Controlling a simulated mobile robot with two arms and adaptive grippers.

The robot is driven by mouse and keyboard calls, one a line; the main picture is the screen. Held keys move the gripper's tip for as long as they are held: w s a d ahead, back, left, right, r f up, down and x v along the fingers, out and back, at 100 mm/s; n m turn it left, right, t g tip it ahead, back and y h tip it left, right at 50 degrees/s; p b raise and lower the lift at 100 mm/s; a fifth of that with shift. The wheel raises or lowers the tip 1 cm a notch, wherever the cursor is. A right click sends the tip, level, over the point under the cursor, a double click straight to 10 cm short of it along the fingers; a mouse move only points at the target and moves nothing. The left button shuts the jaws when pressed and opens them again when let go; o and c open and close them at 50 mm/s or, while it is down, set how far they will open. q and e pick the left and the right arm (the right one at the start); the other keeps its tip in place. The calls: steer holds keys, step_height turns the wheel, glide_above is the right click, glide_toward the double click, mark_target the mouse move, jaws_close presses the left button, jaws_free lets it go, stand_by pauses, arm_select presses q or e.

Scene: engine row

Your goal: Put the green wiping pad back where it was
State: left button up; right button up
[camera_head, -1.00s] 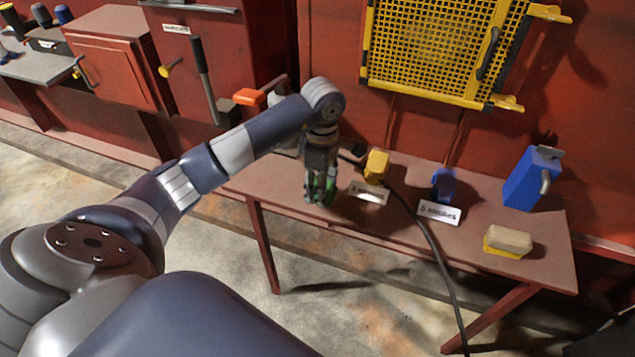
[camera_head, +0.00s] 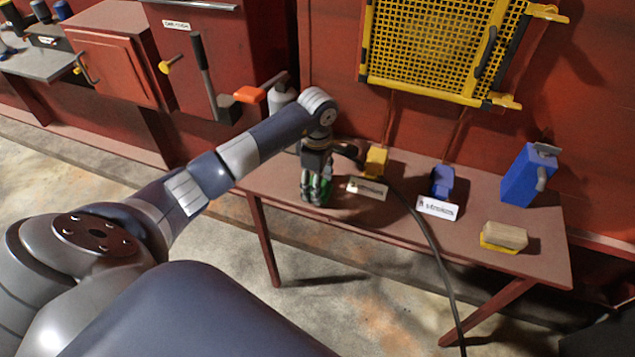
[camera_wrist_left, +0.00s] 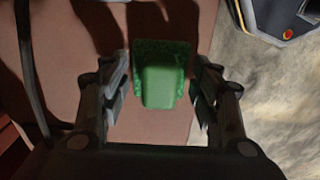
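The green wiping pad (camera_wrist_left: 162,75) shows in the left wrist view between the two fingers of my left gripper (camera_wrist_left: 162,100), over the red-brown table top. A narrow gap shows between the pad and the finger on each side, so the gripper is open around it. In the head view my left gripper (camera_head: 316,198) points down at the left part of the table (camera_head: 400,228), and its fingers hide most of the pad (camera_head: 326,187). The pad appears to rest on the table. My right gripper is in neither view.
A dark cable (camera_head: 432,240) hangs over the front edge.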

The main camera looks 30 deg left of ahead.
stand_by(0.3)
arm_select(q)
steer(key=shift+r, duration=0.15)
step_height(320, 180, up, 10)
steer(key=shift+r+b, duration=0.2)
steer(key=shift+b, duration=0.85)
steer(key=shift+r, duration=0.8)
